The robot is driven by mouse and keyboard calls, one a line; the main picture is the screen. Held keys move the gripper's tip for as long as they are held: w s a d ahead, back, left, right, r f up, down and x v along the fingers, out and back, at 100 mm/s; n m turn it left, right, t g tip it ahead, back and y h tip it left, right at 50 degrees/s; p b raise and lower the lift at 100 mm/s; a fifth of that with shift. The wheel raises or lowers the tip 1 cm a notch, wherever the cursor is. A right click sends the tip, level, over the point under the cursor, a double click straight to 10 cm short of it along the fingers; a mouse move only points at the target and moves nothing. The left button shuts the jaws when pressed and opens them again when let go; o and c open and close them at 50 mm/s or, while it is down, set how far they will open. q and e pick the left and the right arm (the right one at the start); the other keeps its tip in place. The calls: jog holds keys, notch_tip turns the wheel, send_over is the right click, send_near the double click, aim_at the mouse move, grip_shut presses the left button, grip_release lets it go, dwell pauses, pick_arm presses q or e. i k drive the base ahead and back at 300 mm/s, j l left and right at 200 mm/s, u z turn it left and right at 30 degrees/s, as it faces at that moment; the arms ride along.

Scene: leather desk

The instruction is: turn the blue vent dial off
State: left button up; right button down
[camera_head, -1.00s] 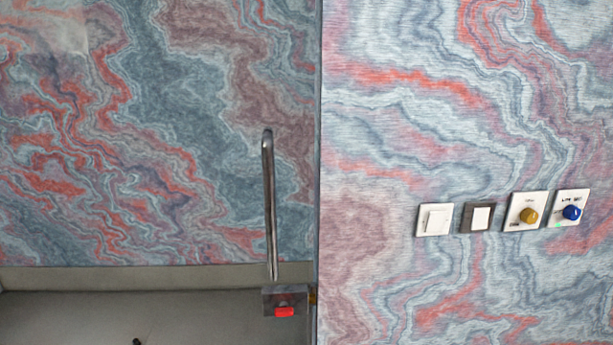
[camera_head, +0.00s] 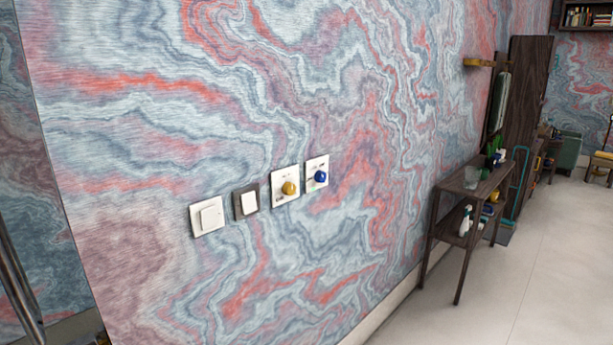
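The blue vent dial (camera_head: 321,177) is a round blue knob on a white wall plate (camera_head: 313,162), at the right end of a row of wall controls. I cannot read its setting at this size. To its left are a yellow dial (camera_head: 290,188) on a white plate, a dark-framed switch (camera_head: 247,200) and a white switch (camera_head: 208,216). Neither of my grippers shows in the head view.
A dark wooden shelf stand (camera_head: 468,200) with bottles stands against the wall to the right. A metal bar (camera_head: 20,285) is at the left edge. The pale floor (camera_head: 500,290) at the lower right is clear.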

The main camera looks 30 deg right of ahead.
aim_at(320, 176)
jog(key=z, duration=1.15)
